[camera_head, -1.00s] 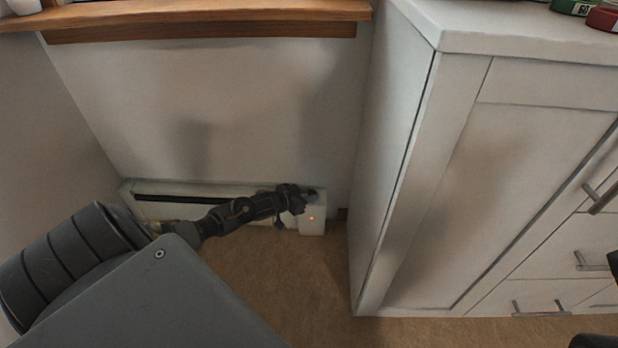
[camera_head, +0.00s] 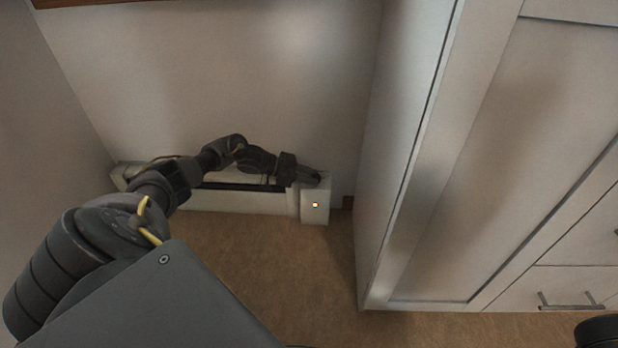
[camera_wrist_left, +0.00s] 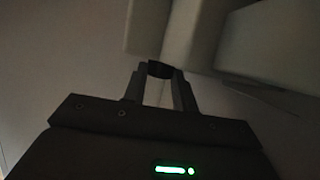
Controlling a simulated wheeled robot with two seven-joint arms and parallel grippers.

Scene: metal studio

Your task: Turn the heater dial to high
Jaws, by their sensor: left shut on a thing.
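The white heater (camera_head: 235,202) stands low along the wall, with a dark slot in its top. Its end block (camera_head: 316,207) at the right carries a small lit indicator (camera_head: 315,205), now whitish. My left gripper (camera_head: 312,177) is at the top of that block. In the left wrist view, my left gripper (camera_wrist_left: 159,88) is shut on a small dark dial (camera_wrist_left: 160,69), with the pale heater (camera_wrist_left: 190,30) behind it. The dial's markings cannot be read, and in the head view the gripper hides it.
A white cabinet (camera_head: 410,170) with drawers stands to the right of the heater, with a narrow gap between. Brown floor (camera_head: 270,260) in front of the heater is clear. A wooden ledge (camera_head: 70,3) runs along the wall above.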

